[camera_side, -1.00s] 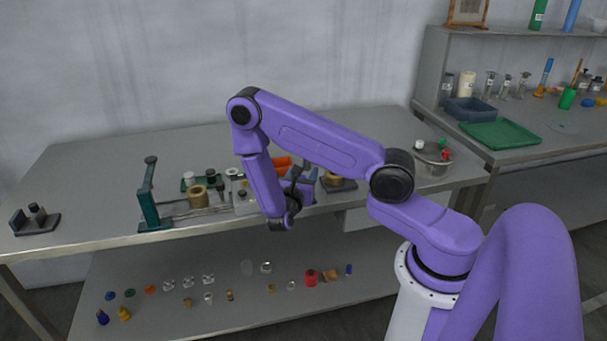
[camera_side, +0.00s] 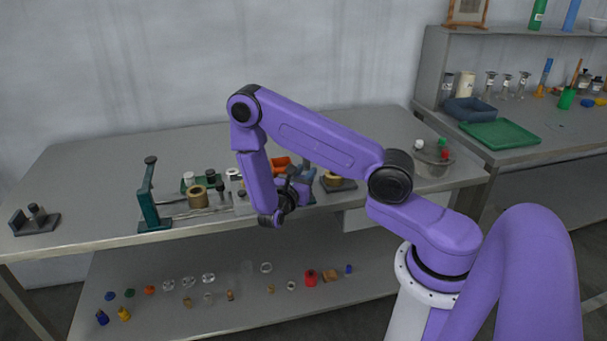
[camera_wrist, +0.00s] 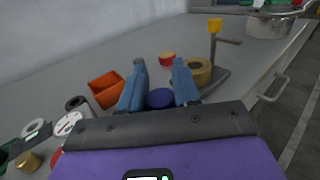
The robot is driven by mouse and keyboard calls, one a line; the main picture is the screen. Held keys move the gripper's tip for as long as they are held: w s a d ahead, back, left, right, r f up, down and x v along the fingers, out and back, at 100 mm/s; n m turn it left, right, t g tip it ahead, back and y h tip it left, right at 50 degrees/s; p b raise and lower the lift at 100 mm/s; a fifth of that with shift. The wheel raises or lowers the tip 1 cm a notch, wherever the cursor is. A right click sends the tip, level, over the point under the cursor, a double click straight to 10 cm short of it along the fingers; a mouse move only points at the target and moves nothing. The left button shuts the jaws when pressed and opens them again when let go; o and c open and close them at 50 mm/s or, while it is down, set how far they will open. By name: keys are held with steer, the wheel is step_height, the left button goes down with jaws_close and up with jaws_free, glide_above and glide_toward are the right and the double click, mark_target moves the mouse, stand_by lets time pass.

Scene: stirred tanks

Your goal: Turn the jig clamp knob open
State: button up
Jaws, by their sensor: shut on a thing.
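A dark blue round knob (camera_wrist: 160,98) sits between the two blue fingers of my gripper (camera_wrist: 160,80) in the wrist view. My gripper is shut on it; the fingers and hand hide its lower part and whatever it is mounted on. In the side view my gripper (camera_side: 307,171) is low over the front part of the bench, and the knob cannot be made out there. I cannot tell how far the knob is turned.
Just beyond my fingers is a grey fixture with a tan ring (camera_wrist: 197,72) and a yellow-topped post (camera_wrist: 214,27). An orange bin (camera_wrist: 106,88) is at left. A green press (camera_side: 149,200) stands farther left on the bench (camera_side: 80,185). A metal pot (camera_side: 433,165) is at right.

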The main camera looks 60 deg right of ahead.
steer(key=shift+s+m+g, duration=0.2)
steer(key=shift+m+g, duration=0.85)
steer(key=shift+g, duration=0.6)
steer(key=shift+s+m+g, duration=0.15)
steer(key=shift+m+g, duration=0.9)
steer(key=shift+g, duration=0.6)
steer(key=shift+a, duration=0.1)
steer(key=o, duration=1)
steer(key=shift+c, duration=0.2)
steer(key=v, duration=1.7)
steer(key=shift+w+a+r, duration=0.15)
steer(key=shift+w+r, duration=0.05)
steer(key=shift+w, duration=0.05)
steer(key=shift+c, duration=0.2)
